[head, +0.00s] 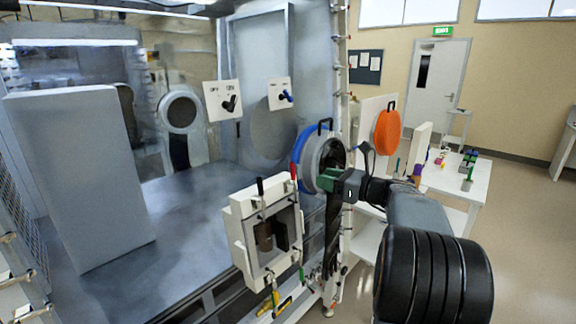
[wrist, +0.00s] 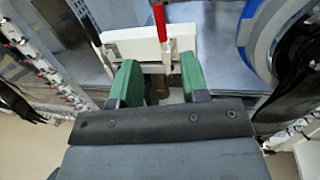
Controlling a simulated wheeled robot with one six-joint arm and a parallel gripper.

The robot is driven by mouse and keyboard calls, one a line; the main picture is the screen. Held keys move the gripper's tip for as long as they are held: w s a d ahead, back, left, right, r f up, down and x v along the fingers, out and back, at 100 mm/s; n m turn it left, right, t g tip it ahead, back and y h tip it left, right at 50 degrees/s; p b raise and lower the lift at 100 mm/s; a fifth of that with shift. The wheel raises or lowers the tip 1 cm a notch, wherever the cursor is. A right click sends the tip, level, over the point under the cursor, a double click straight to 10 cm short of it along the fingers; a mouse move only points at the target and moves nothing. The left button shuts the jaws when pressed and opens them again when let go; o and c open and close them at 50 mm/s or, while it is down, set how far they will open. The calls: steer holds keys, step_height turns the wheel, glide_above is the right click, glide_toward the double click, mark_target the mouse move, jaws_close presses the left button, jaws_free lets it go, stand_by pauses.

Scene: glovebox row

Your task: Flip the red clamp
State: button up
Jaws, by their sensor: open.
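The red clamp (head: 293,171) has its red handle standing upright at the top right corner of a white frame (head: 236,226). In the wrist view the red handle (wrist: 159,18) points up, with its metal part against the white panel (wrist: 135,44). My gripper (head: 326,180) is to the right of the red clamp in the head view. In the wrist view its green fingers (wrist: 158,72) are spread apart, with nothing held between them. The red handle lies beyond the fingertips, and I see no contact.
Other clamps on the frame have a black handle (head: 260,186), a green handle (head: 301,273) and a yellow handle (head: 284,306). A blue ring port (head: 306,150) is close behind my gripper. A grey panel (head: 80,170) stands at left.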

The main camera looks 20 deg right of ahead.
mark_target(293, 174)
steer(key=p+x, duration=0.3)
steer(key=x, duration=1)
steer(key=shift+c, duration=0.3)
jaws_close()
